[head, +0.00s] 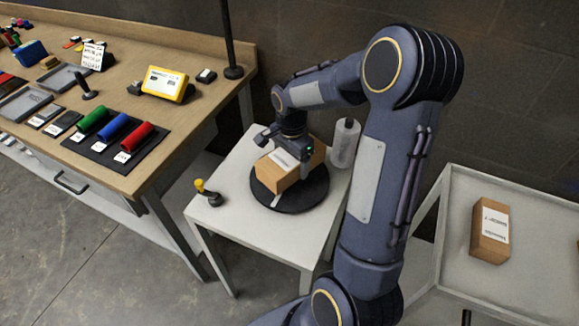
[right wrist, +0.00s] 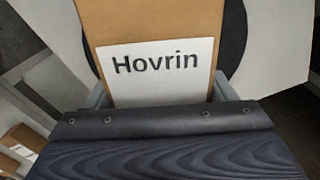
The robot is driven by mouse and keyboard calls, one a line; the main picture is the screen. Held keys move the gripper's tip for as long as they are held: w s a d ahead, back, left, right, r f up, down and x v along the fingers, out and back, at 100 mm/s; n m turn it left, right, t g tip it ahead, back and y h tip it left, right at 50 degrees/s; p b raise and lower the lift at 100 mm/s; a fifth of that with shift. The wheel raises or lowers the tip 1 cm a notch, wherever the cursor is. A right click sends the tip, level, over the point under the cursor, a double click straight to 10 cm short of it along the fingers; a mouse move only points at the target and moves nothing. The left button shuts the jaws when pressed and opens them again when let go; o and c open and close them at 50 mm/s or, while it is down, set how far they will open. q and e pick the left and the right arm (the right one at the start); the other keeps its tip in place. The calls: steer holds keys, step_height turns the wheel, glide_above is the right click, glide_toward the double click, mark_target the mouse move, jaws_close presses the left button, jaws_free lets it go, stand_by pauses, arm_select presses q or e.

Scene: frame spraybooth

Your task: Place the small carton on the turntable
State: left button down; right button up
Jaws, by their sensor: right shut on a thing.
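The small carton (head: 278,178), brown with a white label, is over the black round turntable (head: 318,196) on a white table. My right gripper (head: 288,155) reaches down from above and is shut on the carton. In the right wrist view, the carton (right wrist: 160,22) sits between the fingers, its label reading "Hovrin". Part of the turntable's dark disc (right wrist: 234,35) shows beside it. The carton covers the middle of the disc, and I cannot tell whether it touches the surface. My left gripper is out of view.
A white roll (head: 345,143) stands behind the turntable, close to my right arm. A yellow-and-black knobbed item (head: 207,194) is at the table's left corner. Another brown carton (head: 489,232) lies on a white cart (head: 540,262) at right. A wooden bench (head: 150,58) with several tools is at left.

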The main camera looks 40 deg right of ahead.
steer(key=shift+w+f, duration=0.3)
steer(key=shift+f, duration=1.6)
steer(key=shift+f, duration=0.1)
steer(key=shift+f, duration=0.15)
steer(key=o, duration=1.3)
